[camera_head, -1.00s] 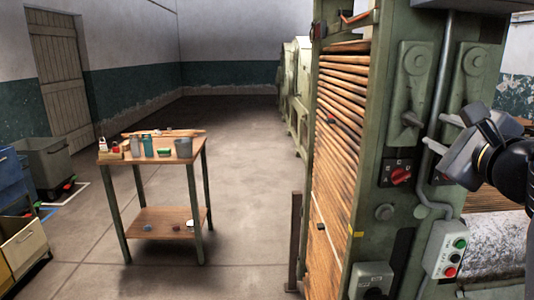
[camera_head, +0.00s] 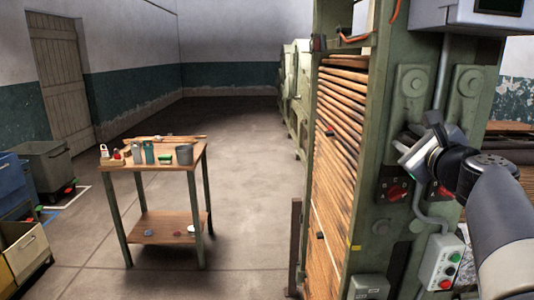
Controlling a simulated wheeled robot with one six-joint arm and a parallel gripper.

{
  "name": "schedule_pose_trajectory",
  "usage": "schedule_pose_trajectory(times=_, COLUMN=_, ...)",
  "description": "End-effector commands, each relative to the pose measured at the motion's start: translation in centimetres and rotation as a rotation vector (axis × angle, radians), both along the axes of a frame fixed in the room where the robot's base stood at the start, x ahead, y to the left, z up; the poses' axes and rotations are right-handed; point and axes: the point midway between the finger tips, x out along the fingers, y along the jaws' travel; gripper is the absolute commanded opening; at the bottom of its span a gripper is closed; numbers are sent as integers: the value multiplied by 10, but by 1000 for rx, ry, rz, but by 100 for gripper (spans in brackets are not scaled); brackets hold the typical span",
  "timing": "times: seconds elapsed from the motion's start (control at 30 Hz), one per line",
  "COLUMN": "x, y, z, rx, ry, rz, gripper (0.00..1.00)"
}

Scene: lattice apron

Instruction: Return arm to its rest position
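My gripper (camera_head: 402,146) is at the right, in front of the green machine frame (camera_head: 436,110). It points left, close in the picture to the lower end of the left lever plate (camera_head: 411,82). Its fingers are small and foreshortened, but look apart with nothing visible between them. My dark wrist and grey forearm reach in from the lower right corner. I cannot tell whether the gripper touches the machine.
A small workbench (camera_head: 150,232) with tools and cups stands left. Open floor (camera_head: 240,150) lies between.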

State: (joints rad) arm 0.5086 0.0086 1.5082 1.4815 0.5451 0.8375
Motion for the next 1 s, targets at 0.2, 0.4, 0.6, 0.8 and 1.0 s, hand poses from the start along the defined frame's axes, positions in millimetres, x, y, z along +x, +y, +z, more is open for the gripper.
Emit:
schedule_pose_trajectory(times=0.2, x=0, y=-2, z=6, rx=174, ry=8, rz=-1, gripper=34)
schedule_pose_trajectory(times=0.4, x=0, y=-3, z=5, rx=293, ry=11, rz=0, gripper=34)
schedule_pose_trajectory(times=0.6, x=0, y=-4, z=3, rx=349, ry=13, rz=-1, gripper=34)
schedule_pose_trajectory(times=0.8, x=0, y=-4, z=3, rx=356, ry=11, rz=-1, gripper=34)
schedule_pose_trajectory(times=1.0, x=0, y=-4, z=2, rx=354, ry=13, rz=0, gripper=34)
